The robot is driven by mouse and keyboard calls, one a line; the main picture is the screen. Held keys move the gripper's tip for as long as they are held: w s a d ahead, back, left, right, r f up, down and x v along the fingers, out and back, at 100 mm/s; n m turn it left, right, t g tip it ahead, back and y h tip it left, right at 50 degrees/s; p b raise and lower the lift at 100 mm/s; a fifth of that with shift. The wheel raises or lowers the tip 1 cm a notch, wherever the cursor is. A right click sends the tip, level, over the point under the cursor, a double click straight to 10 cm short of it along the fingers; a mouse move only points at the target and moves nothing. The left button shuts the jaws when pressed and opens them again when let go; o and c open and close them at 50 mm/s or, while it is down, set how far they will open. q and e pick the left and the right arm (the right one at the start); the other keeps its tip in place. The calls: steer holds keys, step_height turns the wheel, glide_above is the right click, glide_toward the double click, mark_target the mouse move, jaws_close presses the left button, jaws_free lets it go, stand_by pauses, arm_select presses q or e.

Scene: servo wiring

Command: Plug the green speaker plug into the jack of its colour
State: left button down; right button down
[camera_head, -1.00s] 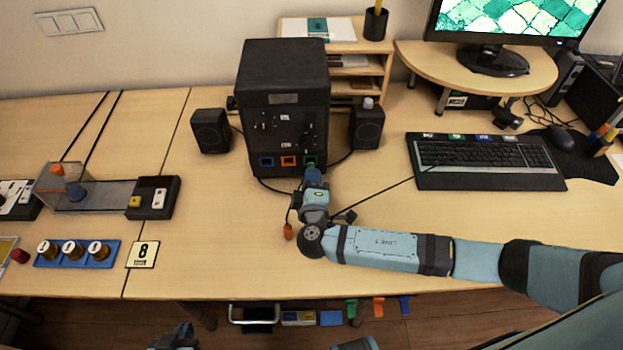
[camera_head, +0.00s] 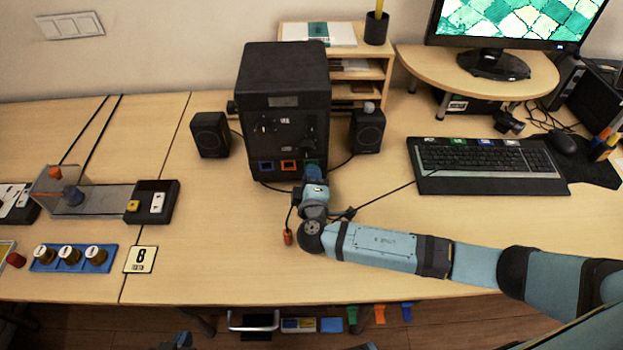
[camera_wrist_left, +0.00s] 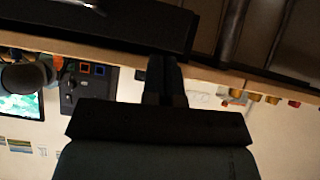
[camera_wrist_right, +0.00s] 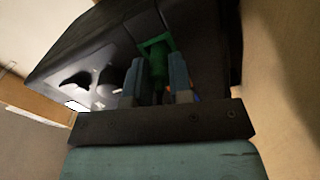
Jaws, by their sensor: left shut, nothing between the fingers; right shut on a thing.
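The black speaker box (camera_head: 285,110) stands at the back of the table. Its lower front has a blue jack (camera_head: 266,165), an orange jack (camera_head: 288,165) and a green jack (camera_head: 312,163). My right gripper (camera_head: 313,173) is at the green jack. In the right wrist view, the right gripper (camera_wrist_right: 155,80) is shut on the green plug (camera_wrist_right: 157,68), whose front meets the green jack frame (camera_wrist_right: 155,43). How deep the plug sits is hidden. My left gripper (camera_wrist_left: 165,75) is shut and empty, low in front of the table.
Small speakers flank the box, left (camera_head: 210,134) and right (camera_head: 367,131). A keyboard (camera_head: 485,165) lies to the right.

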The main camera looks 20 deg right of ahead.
arm_select(q)
steer(key=shift+d+f, duration=0.1)
steer(key=shift+f, duration=0.05)
arm_select(e)
steer(key=shift+w+d, duration=0.1)
steer(key=shift+w, duration=0.25)
arm_select(q)
steer(key=shift+d, duration=0.1)
arm_select(e)
steer(key=c, duration=0.9)
jaws_free()
steer(key=shift+c, duration=0.2)
steer(key=v, duration=0.4)
steer(key=shift+s+f, duration=0.1)
steer(key=shift+s, duration=0.3)
steer(key=v, duration=0.8)
steer(key=shift+s+b, duration=0.35)
steer(key=shift+s, duration=0.15)
arm_select(q)
steer(key=shift+w+r, duration=0.15)
steer(key=shift+r, duration=0.3)
steer(key=shift+d, duration=0.2)
arm_select(e)
steer(key=shift+s+a, duration=0.1)
steer(key=shift+a, duration=0.15)
